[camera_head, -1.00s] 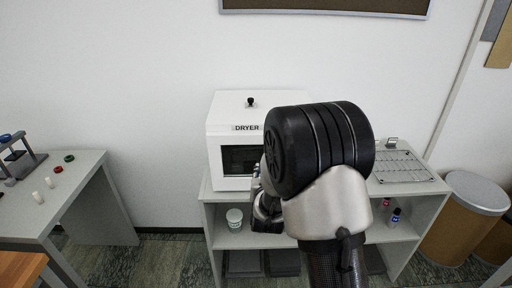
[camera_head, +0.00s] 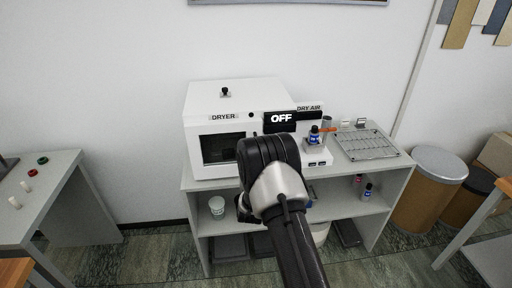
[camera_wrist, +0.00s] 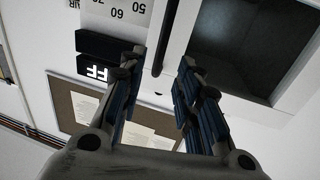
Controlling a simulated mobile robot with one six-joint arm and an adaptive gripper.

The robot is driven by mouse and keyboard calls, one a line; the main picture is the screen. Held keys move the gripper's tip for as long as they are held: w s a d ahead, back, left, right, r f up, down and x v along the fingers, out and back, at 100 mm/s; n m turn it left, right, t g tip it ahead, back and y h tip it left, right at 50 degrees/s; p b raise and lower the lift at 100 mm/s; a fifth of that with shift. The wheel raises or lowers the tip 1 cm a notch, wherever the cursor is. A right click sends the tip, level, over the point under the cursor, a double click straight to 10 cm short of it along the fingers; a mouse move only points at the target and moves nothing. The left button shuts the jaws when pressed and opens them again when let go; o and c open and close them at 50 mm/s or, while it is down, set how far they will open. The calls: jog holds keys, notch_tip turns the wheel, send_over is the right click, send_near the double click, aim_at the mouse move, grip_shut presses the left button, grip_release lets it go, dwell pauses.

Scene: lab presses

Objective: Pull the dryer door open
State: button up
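The dryer (camera_head: 232,98) is a white box on a grey shelf unit. Its door has a dark window (camera_head: 222,147) and looks shut in the head view. In the wrist view the window (camera_wrist: 255,40) is at upper right, with the slim dark door handle (camera_wrist: 166,35) left of it. My gripper (camera_wrist: 160,72) is open, its blue-padded fingers apart, with the handle's near end in the gap between the fingertips. I cannot tell if either finger touches it.
A black display reading OFF (camera_head: 282,121) is on the dryer's right front. A white tub (camera_head: 217,206) is on the lower shelf. A brown drum (camera_head: 431,190) stands right of the shelf.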

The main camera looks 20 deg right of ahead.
jog(key=b+x, duration=0.1)
jog(key=x, duration=0.7)
jog(key=shift+w+d, duration=0.1)
jog(key=shift+w, duration=0.05)
jog(key=shift+c, duration=0.3)
grip_shut()
